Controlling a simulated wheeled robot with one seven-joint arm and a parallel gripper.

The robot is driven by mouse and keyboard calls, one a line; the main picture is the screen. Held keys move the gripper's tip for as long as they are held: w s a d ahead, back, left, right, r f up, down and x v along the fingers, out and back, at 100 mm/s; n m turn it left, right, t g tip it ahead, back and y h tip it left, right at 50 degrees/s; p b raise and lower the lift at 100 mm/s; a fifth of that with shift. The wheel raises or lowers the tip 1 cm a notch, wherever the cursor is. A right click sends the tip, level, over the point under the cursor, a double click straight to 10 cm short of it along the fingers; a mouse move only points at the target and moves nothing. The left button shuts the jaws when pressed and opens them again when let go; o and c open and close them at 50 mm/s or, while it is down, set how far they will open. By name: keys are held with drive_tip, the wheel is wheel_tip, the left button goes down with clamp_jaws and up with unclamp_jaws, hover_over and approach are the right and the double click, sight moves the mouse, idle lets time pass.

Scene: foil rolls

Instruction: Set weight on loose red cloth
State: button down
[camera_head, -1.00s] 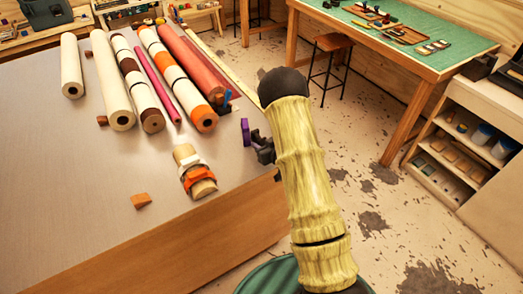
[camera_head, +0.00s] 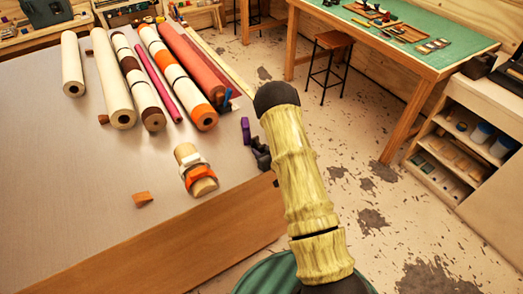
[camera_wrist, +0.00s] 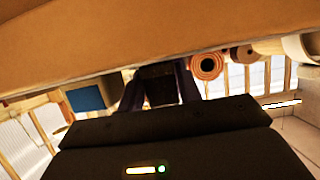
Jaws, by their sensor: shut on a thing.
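My gripper (camera_head: 247,133) is at the right edge of the table, near the front ends of the rolls. Its purple fingers also show in the wrist view (camera_wrist: 158,90), shut on a dark block, likely the weight (camera_wrist: 157,80). In the head view the block cannot be made out clearly. The red cloth roll (camera_head: 205,65) lies at the right of the row of rolls, beyond my gripper and to its left. A reddish roll end (camera_wrist: 207,66) shows in the wrist view, apart from the fingers. I cannot tell how loose the cloth is.
Cream, banded and pink rolls (camera_head: 158,85) lie left of the red one on the grey table (camera_head: 60,180). A short roll with white and orange bands (camera_head: 195,170) lies near my gripper. A small wooden wedge (camera_head: 142,200) is in front. The left of the table is clear.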

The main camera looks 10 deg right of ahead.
drive_tip(key=shift+d+f, duration=0.1)
drive_tip(key=shift+f, duration=0.05)
drive_tip(key=c, duration=1.3)
unclamp_jaws()
drive_tip(key=shift+o, duration=0.2)
drive_tip(key=shift+s+d, duration=0.1)
drive_tip(key=shift+s, duration=0.15)
drive_tip(key=b+v, duration=0.4)
drive_tip(key=v, duration=0.7)
drive_tip(key=shift+s+r, duration=0.35)
